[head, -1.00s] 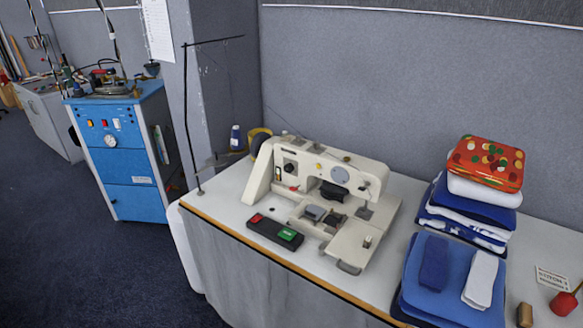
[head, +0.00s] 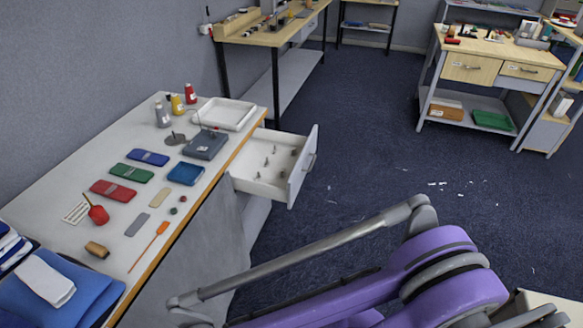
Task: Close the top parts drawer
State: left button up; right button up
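A white parts drawer (head: 262,187) stands pulled out from under the far end of the long table (head: 75,172). Its pale grey front panel (head: 302,172) faces right and carries a grey handle (head: 309,161). Several small metal parts lie inside the drawer. It is the only drawer of this table seen open; what is below it is partly hidden by the grey cloth. My purple and grey arm crosses the lower right of the head view, apart from the drawer in the picture. No gripper fingers can be made out.
On the table are a white tray (head: 230,113), a grey box (head: 205,144), bottles, coloured cases and folded blue cloths (head: 60,300). A workbench (head: 490,68) stands at the back right, another table (head: 262,37) behind.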

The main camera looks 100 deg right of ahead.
aim_at(250, 159)
jog(key=z, duration=3.35)
jog(key=i+j+z, duration=0.15)
jog(key=i+j, duration=0.25)
jog(key=i, duration=0.2)
jog(key=i+j, duration=0.25)
jog(key=i, duration=0.25)
jog(key=u, duration=0.05)
